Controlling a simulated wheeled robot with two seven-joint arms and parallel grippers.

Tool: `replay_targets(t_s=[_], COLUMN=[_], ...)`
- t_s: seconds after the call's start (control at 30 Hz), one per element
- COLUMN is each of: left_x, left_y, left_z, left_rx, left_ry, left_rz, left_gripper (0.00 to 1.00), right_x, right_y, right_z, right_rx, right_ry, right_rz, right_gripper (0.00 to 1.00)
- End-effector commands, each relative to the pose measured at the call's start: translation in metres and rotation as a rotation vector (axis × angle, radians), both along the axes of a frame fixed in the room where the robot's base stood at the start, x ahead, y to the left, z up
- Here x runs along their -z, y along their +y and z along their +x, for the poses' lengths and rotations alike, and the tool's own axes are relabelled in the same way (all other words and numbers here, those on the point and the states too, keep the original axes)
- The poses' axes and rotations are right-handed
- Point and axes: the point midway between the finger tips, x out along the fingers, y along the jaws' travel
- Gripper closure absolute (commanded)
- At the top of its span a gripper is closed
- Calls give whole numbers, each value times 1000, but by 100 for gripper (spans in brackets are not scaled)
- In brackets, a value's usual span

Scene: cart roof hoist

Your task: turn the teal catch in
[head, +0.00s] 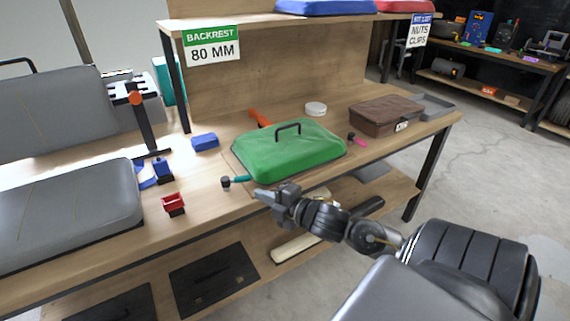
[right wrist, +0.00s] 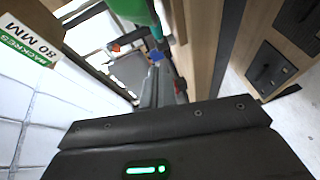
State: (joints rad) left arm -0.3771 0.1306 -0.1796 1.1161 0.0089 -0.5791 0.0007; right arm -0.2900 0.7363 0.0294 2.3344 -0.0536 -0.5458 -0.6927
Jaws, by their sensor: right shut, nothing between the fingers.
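The green lid (head: 290,150) with a dark bar handle (head: 288,127) lies on the wooden bench. The teal catch (head: 241,179) with a dark knob (head: 226,183) is at the lid's near left corner, its teal part pointing towards the lid. My right gripper (head: 260,193) is shut and empty, just right of and nearer than the teal catch; I cannot tell whether they touch. My left gripper is out of view.
A pink catch (head: 357,140) is at the lid's right side. A brown case (head: 384,117), a white round tub (head: 316,109), a blue block (head: 204,142) and a red holder (head: 173,204) stand on the bench. Grey seat cushions (head: 70,205) fill the left.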

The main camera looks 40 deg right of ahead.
Motion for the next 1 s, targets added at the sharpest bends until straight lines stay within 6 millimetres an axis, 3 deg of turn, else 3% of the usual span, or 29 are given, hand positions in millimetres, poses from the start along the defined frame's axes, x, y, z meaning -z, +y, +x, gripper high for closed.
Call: replay_targets(t_s=[0.1,0.3,0.6,0.7,0.77,0.87,0.97,1.0], left_x=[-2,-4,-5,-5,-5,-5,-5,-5], left_y=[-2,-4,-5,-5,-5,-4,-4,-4], left_z=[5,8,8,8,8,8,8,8], left_rx=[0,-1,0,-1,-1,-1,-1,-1], left_ry=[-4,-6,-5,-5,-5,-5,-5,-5], left_rz=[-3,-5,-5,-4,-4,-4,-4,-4], left_gripper=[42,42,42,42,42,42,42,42], right_x=[-1,-5,-8,2,22,88,191,237], right_y=[-9,-16,-18,-22,-32,-58,-79,-81], right_z=[-24,-47,-56,-54,-51,-48,-62,-74], right_rx=[4,7,4,23,61,182,353,429], right_ry=[4,2,1,19,56,177,358,439], right_rz=[-1,0,0,17,50,160,323,394], right_gripper=[100,100,100,100,100,100,100,100])
